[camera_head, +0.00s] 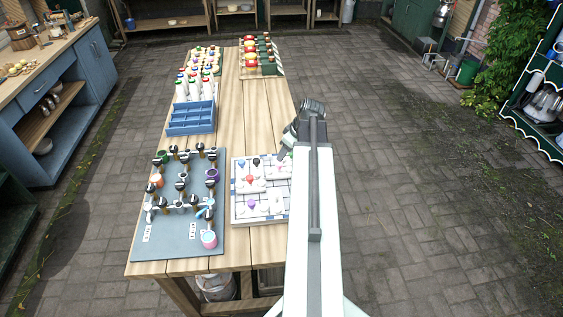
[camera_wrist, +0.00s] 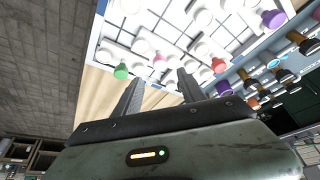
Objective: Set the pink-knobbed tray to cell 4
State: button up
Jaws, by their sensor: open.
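The pink-knobbed tray shows in the wrist view by its small pink knob (camera_wrist: 158,58), above and between my fingertips. In the head view a pink knob (camera_head: 281,155) shows at the far right of the white gridded board (camera_head: 236,214), close to my gripper (camera_head: 286,148). My gripper also shows in the wrist view (camera_wrist: 157,88); its two fingers are apart, with nothing seen between them. Whether they touch the knob I cannot tell. Cell numbers are not readable, so cell 4 cannot be picked out. My arm hides the board's right edge.
Red (camera_head: 249,180) and purple (camera_head: 252,203) knobs stand on other white pieces of the board. A green knob (camera_wrist: 120,71) is left of the pink one in the wrist view. A grey panel (camera_head: 180,247) with several taps lies left; a blue crate (camera_head: 191,128) stands behind.

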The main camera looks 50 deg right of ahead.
aim_at(279, 163)
jog(key=b+x, duration=0.6)
jog(key=x, duration=0.1)
jog(key=shift+f+b, duration=0.3)
jog(key=shift+f, duration=0.1)
jog(key=shift+r, duration=0.15)
grip_shut()
dwell(0.7)
